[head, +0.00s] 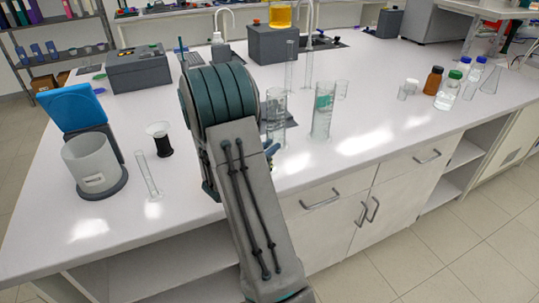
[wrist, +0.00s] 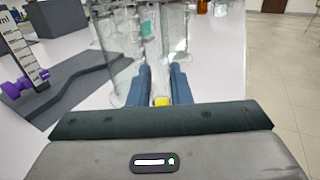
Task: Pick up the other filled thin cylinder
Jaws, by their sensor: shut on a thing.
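In the wrist view my gripper (wrist: 159,88) has its two blue fingers close together with a small yellow thing between them, which I take to be the filled thin cylinder (wrist: 161,101). Its clear wall is hard to make out against the glass behind. In the head view my arm hides most of the gripper; only a bit of blue finger (head: 272,149) shows beside it. A clear thin cylinder (head: 148,176) stands on the left of the bench, seemingly empty. Another tall thin cylinder (head: 289,66) stands at the back.
Two wide clear cylinders (head: 322,112) stand just beyond my gripper, close to it. Bottles (head: 433,81) stand at the right. The bench's front right is clear.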

